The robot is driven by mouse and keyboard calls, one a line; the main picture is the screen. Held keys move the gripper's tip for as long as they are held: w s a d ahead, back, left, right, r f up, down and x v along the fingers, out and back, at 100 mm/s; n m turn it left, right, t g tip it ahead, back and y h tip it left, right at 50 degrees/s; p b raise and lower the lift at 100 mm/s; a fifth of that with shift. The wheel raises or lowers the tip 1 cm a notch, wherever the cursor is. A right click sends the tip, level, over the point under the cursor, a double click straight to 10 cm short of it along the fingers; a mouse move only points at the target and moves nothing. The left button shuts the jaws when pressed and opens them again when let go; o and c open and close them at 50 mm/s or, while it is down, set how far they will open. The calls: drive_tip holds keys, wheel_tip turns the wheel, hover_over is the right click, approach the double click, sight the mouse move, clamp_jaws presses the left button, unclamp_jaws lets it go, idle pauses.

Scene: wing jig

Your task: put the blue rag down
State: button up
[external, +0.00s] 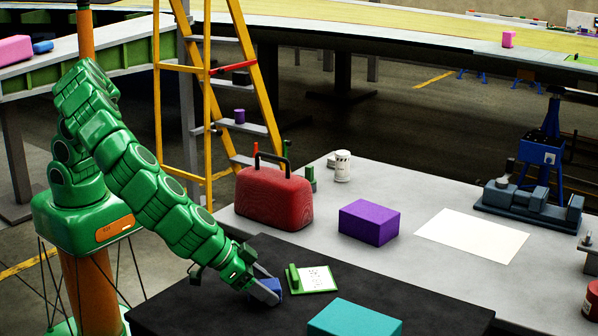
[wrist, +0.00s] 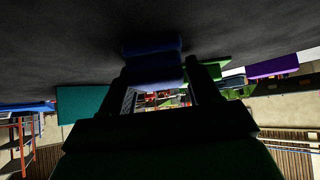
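The blue rag (external: 266,284) is a small folded bundle low over the black mat (external: 200,312), near its back edge. It also shows in the wrist view (wrist: 152,48), at the fingertips. My gripper (external: 264,287) points down and to the right, with one grey finger on the near side of the rag and one on the far side. The rag fills the gap between the fingers, and the gripper looks shut on it. The near finger hides part of the rag. I cannot tell whether the rag's underside touches the mat.
A green clipboard-like board (external: 316,280) lies just right of my gripper. A teal box (external: 354,320) stands at the front of the mat. A purple box (external: 369,222), a red toolbox (external: 274,198) and a white sheet (external: 474,236) are on the grey table behind.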

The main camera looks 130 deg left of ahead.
sight(279, 284)
drive_tip(key=c, duration=0.7)
drive_tip(key=shift+r, duration=0.1)
drive_tip(key=shift+r, duration=0.6)
wheel_tip(279, 284, up, 2)
drive_tip(key=shift+s+r, duration=0.1)
drive_tip(key=shift+r, duration=0.05)
drive_tip(key=s+r, duration=0.3)
drive_tip(key=s, duration=0.1)
drive_tip(key=s+r, duration=0.3)
drive_tip(key=s, duration=0.2)
drive_tip(key=s+r, duration=0.3)
drive_tip(key=s, duration=0.1)
drive_tip(key=shift+s+a+r, duration=0.2)
drive_tip(key=shift+s+a, duration=0.1)
drive_tip(key=shift+s, duration=0.1)
